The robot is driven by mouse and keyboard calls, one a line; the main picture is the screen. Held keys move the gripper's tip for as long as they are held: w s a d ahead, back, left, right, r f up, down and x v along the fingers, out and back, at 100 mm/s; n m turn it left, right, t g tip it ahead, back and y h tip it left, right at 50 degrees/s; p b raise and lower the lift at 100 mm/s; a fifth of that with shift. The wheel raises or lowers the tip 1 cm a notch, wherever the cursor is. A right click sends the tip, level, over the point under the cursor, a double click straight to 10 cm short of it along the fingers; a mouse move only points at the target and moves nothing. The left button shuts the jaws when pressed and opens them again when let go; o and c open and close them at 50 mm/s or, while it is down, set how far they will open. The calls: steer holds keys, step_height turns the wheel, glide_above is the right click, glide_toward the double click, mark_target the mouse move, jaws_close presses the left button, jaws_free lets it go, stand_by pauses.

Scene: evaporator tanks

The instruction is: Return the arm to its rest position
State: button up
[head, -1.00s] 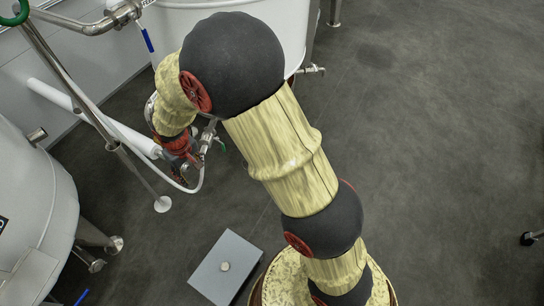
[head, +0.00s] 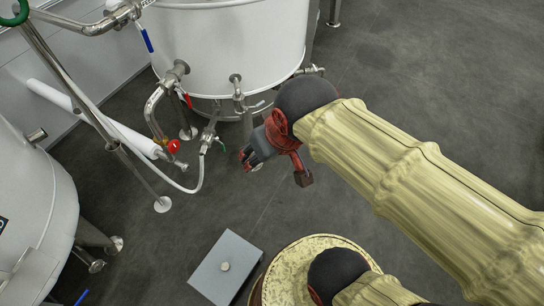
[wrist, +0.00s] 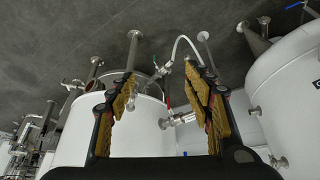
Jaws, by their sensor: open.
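My gripper (head: 250,165) hangs at the end of my arm in the middle of the head view, in front of the white tank (head: 225,50). It is apart from the tank and its pipes. In the wrist view my gripper (wrist: 160,100) shows two ridged, yellowish fingers spread wide with nothing between them. The white tank (wrist: 140,135) and its steel valve fittings (wrist: 180,119) lie beyond the fingers there. My arm reaches across the right side of the head view.
A second white tank (head: 35,190) stands at the left. Steel pipes and a valve with a red knob (head: 173,146) sit between the tanks. A thin white hose (head: 195,185) loops near the floor. A grey box (head: 226,266) is at the bottom. The dark floor at upper right is clear.

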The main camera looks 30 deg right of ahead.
steer(key=s, duration=0.2)
steer(key=shift+s+d+r, duration=0.15)
steer(key=shift+s+d, duration=0.2)
steer(key=shift+r+p, duration=0.5)
steer(key=shift+r, duration=0.05)
stand_by(0.7)
